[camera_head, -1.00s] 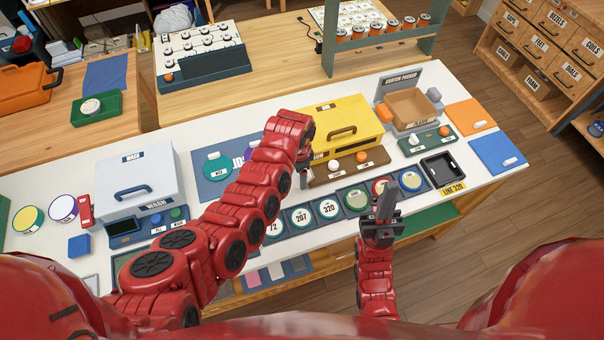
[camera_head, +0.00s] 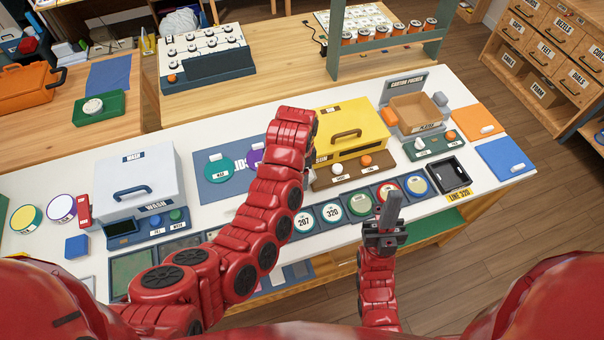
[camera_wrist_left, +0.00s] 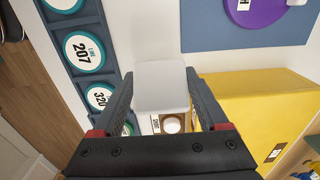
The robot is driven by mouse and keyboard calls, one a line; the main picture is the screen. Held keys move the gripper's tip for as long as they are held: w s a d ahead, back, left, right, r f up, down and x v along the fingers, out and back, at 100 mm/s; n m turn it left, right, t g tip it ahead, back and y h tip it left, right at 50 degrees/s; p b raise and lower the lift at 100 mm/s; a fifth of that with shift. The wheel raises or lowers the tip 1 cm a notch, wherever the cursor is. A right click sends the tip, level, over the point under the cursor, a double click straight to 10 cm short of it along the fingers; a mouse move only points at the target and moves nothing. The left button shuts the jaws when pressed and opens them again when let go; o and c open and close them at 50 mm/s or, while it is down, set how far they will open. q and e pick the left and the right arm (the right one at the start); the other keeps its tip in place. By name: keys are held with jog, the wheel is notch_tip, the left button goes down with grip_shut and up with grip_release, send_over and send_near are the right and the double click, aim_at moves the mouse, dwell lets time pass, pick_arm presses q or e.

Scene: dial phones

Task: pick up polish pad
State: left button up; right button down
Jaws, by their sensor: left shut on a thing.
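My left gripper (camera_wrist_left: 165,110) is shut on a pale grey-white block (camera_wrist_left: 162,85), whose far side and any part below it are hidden. In the head view my red left arm (camera_head: 270,215) covers its own jaws. A purple disc (camera_wrist_left: 255,8) lies on a blue mat (camera_wrist_left: 215,28) in the wrist view, its label cut off to an "H". It shows in the head view (camera_head: 254,156), partly behind my arm, beside a teal disc (camera_head: 219,172) with a white handle. I cannot tell which item is the polish pad. My right gripper (camera_head: 389,212) points up near the bench's front edge, its fingers overlapping.
A yellow box (camera_head: 352,130) stands right of my left arm, with a brown panel (camera_head: 335,178) of knobs before it. Numbered discs (camera_head: 331,214) line the front edge. A white wash box (camera_head: 135,180) stands left. A black tray (camera_head: 447,171) lies right.

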pick_arm(q)
jog(key=s+a+p, duration=0.1)
jog(key=s+a, duration=0.1)
jog(key=s, duration=0.2)
jog(key=s+a+p, duration=0.1)
jog(key=s+p, duration=0.1)
jog(key=s, duration=0.2)
jog(key=s+a+r+p, duration=0.1)
jog(key=s+a, duration=0.1)
jog(key=s, duration=0.2)
jog(key=shift+s+a+r, duration=0.1)
jog(key=shift+a, duration=0.25)
jog(key=shift+s+a, duration=0.3)
jog(key=shift+s, duration=0.15)
jog(key=w+r+b, duration=0.3)
jog(key=w, duration=1)
jog(key=w+a+r+n+b, duration=0.4)
jog(key=w+a+r+n, duration=0.15)
jog(key=w+r, duration=0.45)
jog(key=s+a+r+n+b, duration=0.1)
jog(key=a+r+n+b, duration=0.2)
jog(key=n, duration=0.6)
jog(key=shift+a+r+b, duration=0.25)
jog(key=shift+a+b, duration=0.5)
jog(key=shift+a, duration=0.35)
